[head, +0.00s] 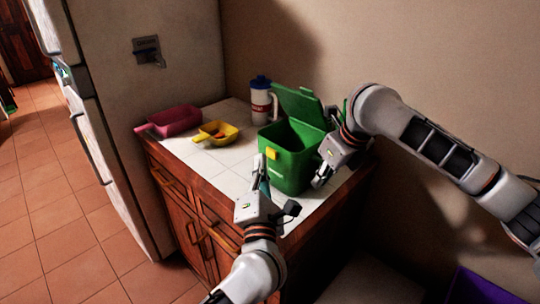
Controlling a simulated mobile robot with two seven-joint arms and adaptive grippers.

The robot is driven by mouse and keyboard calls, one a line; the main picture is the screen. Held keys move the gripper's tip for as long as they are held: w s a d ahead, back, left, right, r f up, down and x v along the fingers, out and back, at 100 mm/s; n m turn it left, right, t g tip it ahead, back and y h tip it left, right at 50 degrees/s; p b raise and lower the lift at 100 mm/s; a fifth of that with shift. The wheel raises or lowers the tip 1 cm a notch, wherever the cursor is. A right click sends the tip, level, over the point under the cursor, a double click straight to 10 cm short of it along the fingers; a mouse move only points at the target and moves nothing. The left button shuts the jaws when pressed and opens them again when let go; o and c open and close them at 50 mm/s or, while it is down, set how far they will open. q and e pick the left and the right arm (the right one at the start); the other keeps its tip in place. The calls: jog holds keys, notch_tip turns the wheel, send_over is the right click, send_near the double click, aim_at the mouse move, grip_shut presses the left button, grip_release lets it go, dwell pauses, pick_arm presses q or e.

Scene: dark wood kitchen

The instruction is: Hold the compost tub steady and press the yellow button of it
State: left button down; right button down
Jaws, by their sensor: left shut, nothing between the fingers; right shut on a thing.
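The green compost tub (292,165) stands upright on the white tiled counter. Its lid (298,103) is open and tilted up at the back. The yellow button (272,153) is on the tub's upper front left. My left gripper (262,170) is shut and empty, with its fingertips in front of the tub, close below and left of the button. I cannot tell whether they touch the tub. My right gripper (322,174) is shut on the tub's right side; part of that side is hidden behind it.
A pink scoop-like container (175,121) and a yellow container (217,133) with small orange things in it sit left on the counter (205,165). A white and blue jug (260,102) stands behind the tub. The fridge (150,110) borders the counter's left.

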pick_arm(q)
jog(key=shift+a, duration=0.1)
jog(key=s+a, duration=0.3)
jog(key=shift+s+a, duration=0.3)
dwell(0.5)
dwell(0.5)
pick_arm(e)
jog(key=c, duration=2)
grip_release()
jog(key=shift+c, duration=0.2)
jog(key=shift+r, duration=0.15)
